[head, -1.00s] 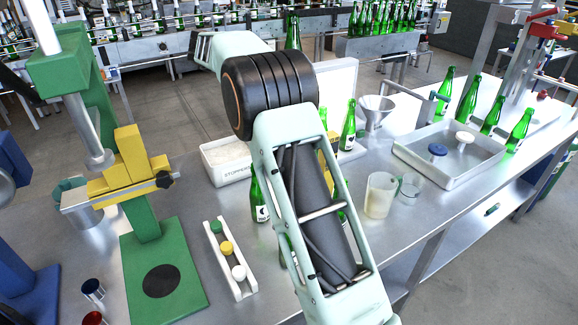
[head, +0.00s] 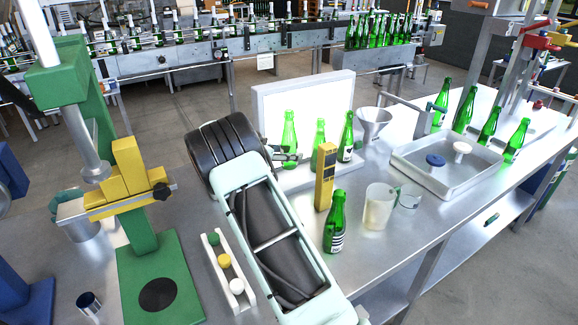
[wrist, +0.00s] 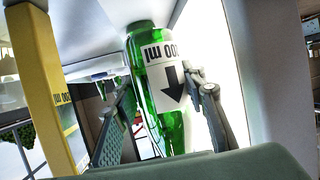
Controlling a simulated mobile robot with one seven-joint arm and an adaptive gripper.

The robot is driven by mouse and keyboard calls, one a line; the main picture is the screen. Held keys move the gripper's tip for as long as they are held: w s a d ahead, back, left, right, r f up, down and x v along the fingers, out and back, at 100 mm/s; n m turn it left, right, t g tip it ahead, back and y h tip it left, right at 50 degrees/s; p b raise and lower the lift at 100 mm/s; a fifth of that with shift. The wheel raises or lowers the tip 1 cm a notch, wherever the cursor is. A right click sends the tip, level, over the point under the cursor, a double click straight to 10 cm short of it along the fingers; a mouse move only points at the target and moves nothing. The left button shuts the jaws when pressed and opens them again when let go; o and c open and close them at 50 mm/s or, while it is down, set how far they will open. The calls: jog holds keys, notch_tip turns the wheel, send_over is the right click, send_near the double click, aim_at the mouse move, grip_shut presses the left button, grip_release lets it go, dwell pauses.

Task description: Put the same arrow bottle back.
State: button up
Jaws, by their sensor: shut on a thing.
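My gripper (head: 288,155) is shut on a green bottle (head: 290,130) in front of the white panel (head: 270,105). In the wrist view the held bottle (wrist: 143,45) has a white label with a black arrow, and its lettering reads upside down; a finger is on each side. Another green bottle (head: 335,222) stands nearer on the table.
A yellow upright block (head: 326,177) stands close to the right of my gripper. A green press stand (head: 187,262) and a rack of coloured stoppers (head: 223,259) are left.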

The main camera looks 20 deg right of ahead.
aim_at(283, 166)
jog(key=shift+f, duration=2.55)
jog(key=shift+f, duration=0.2)
jog(key=o, duration=1.5)
jog(key=shift+c, duration=0.2)
jog(key=shift+a+r, duration=0.2)
jog(key=shift+r, duration=0.05)
jog(key=v, duration=0.7)
jog(key=shift+s+b, duration=0.1)
jog(key=shift+b, duration=0.25)
